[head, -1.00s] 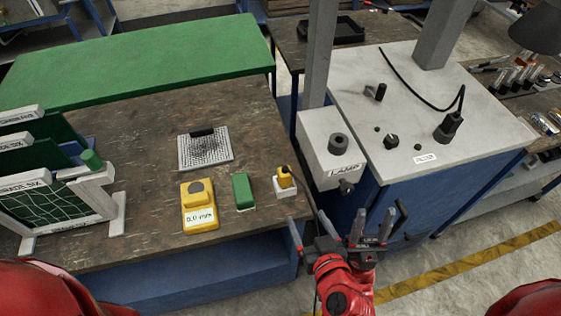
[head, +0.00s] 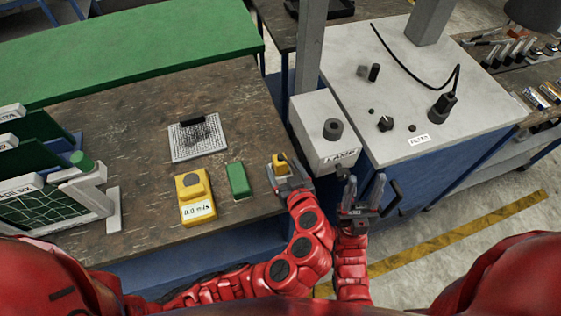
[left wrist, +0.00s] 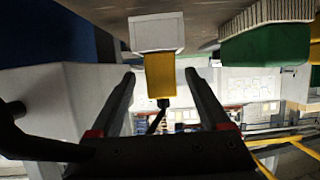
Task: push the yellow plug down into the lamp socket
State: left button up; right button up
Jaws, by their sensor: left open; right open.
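The yellow plug (head: 280,158) has a black top and stands in a small white holder at the bench's right front corner. My left gripper (head: 287,172) is open at the plug. In the left wrist view the plug (left wrist: 160,76) hangs upside down in the picture between the two open fingers (left wrist: 160,84), with gaps on both sides; its white holder (left wrist: 157,34) is above it. The lamp socket (head: 333,128) is the black round piece on top of the grey lamp box (head: 314,112). My right gripper (head: 361,194) is open and empty in front of the grey cabinet.
A green block (head: 238,180) and a yellow device with a display (head: 194,196) stand left of the plug. A perforated plate (head: 188,148) lies behind them. A grey post rises behind the lamp box. The cabinet top (head: 400,80) bears knobs and a black cable plug (head: 441,106).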

aim_at(277, 156)
pick_arm(q)
jog(key=p+x, duration=0.1)
jog(key=x, duration=0.1)
jog(key=p+x, duration=0.2)
jog(key=shift+w+a+r, duration=0.2)
jog(key=shift+w+r, duration=0.05)
jog(key=shift+r, duration=0.1)
jog(key=shift+w+f+p, duration=0.3)
jog(key=shift+w, duration=0.1)
grip_shut()
